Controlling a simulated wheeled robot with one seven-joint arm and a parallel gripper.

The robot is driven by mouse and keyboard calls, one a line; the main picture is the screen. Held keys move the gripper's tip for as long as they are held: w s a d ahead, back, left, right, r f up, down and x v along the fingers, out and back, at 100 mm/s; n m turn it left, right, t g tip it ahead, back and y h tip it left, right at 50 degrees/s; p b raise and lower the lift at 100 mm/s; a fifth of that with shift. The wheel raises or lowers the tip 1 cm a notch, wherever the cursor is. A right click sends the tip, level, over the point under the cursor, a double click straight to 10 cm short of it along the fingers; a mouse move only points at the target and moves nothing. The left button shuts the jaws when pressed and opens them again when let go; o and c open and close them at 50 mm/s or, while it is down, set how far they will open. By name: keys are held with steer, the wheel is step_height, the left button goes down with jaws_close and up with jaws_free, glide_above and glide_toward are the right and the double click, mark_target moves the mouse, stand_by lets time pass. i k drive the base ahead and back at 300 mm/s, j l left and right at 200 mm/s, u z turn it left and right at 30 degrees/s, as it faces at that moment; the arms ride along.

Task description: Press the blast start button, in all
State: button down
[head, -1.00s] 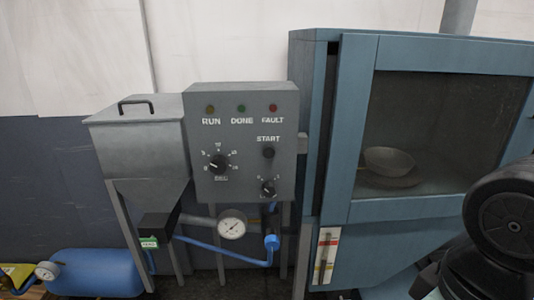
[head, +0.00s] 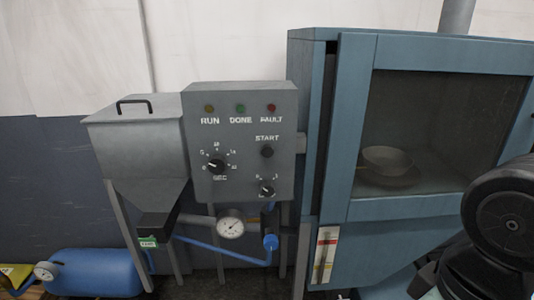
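The start button (head: 267,152) is a dark round knob under the word START on the right of the grey control box (head: 240,175). It stands clear, with nothing touching it. Above it are the RUN lamp (head: 209,108), the DONE lamp (head: 240,108), which looks green, and the FAULT lamp (head: 271,107), which looks dull red. A seconds dial (head: 216,167) and a smaller knob (head: 266,191) are on the same face. In the blue blast cabinet (head: 345,240) a pan (head: 387,160) shows dimly through the window. My gripper is not in view; only black parts of my arm show at lower right.
A grey hopper (head: 140,140) stands left of the control box. Below are a pressure gauge (head: 231,226), a blue hose (head: 215,249) and a blue tank (head: 95,272). A strip with red and yellow bands (head: 325,254) is on the cabinet's lower front. Space before the button is clear.

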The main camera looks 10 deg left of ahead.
mark_target(267, 151)
steer(key=j+z, duration=0.25)
steer(key=j, duration=0.35)
steer(key=k+j+z, duration=0.2)
steer(key=j, duration=0.35)
steer(key=j+z, duration=0.25)
steer(key=j, duration=0.35)
